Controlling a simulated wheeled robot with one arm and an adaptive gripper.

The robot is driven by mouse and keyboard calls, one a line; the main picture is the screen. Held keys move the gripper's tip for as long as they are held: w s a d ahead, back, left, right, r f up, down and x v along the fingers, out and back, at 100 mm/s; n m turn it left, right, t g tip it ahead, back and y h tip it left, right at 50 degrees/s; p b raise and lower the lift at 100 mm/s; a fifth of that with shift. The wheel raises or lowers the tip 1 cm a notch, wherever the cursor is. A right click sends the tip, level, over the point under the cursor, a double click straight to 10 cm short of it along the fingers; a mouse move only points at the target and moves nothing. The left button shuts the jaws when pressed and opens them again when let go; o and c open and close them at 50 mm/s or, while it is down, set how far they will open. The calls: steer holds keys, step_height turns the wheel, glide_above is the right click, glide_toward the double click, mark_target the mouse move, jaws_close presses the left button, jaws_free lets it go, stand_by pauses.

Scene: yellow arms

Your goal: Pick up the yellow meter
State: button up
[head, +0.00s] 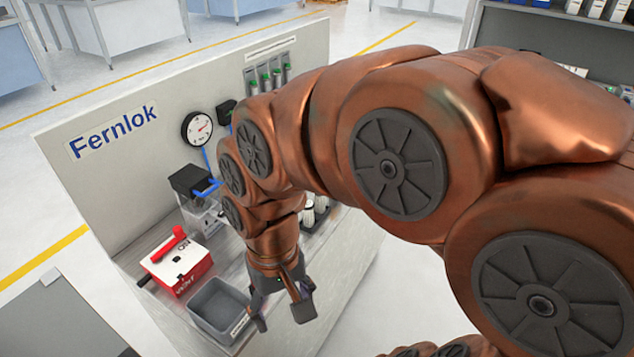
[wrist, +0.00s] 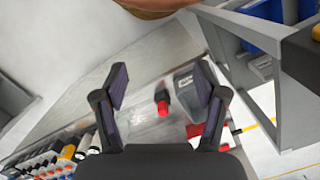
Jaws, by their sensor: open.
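I cannot make out a yellow meter for certain in either view. In the wrist view a small yellow-orange item (wrist: 67,152) stands in a row of bottle-like things at the lower left, too small to identify. My gripper (head: 283,314) hangs over the front of the workbench in the head view, fingers apart and pointing down. In the wrist view my gripper (wrist: 160,82) is open with nothing between its fingers. Below and between them show a small red object (wrist: 162,105) and a grey bin (wrist: 184,80). My arm hides part of the bench in the head view.
The bench's upright panel (head: 110,180) carries a round gauge (head: 197,128) and green-marked valves (head: 266,76). A red and white box (head: 180,266), a grey bin (head: 218,308) and a clear container with black lid (head: 198,205) stand on the bench left of my gripper.

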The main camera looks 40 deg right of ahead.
steer(key=w+d+r+m+t+y, duration=0.1)
steer(key=w+d+m+t, duration=0.1)
steer(key=w+d+m, duration=0.65)
steer(key=w+d+r+m+t+y, duration=0.15)
steer(key=w+d+m, duration=0.35)
steer(key=w, duration=0.7)
steer(key=w+d+f+m+t+h+p, duration=0.1)
steer(key=d+f+m, duration=0.2)
steer(key=d+m, duration=0.75)
steer(key=w+d+f+m+t+h, duration=0.15)
steer(key=d+f+m, duration=0.35)
steer(key=d, duration=1)
steer(key=shift+m+y, duration=0.5)
steer(key=shift+m, duration=0.1)
steer(key=f+p, duration=0.1)
steer(key=w+a+f+p, duration=0.1)
steer(key=w+f+p, duration=0.1)
steer(key=f, duration=0.1)
steer(key=shift+w+a, duration=0.2)
steer(key=shift+a, duration=0.1)
steer(key=shift+w+f, duration=0.15)
steer(key=shift+f, duration=0.3)
steer(key=c, duration=1.2)
steer(key=shift+r+b, duration=1.45)
steer(key=shift+r, duration=3.6)
steer(key=shift+c, duration=0.2)
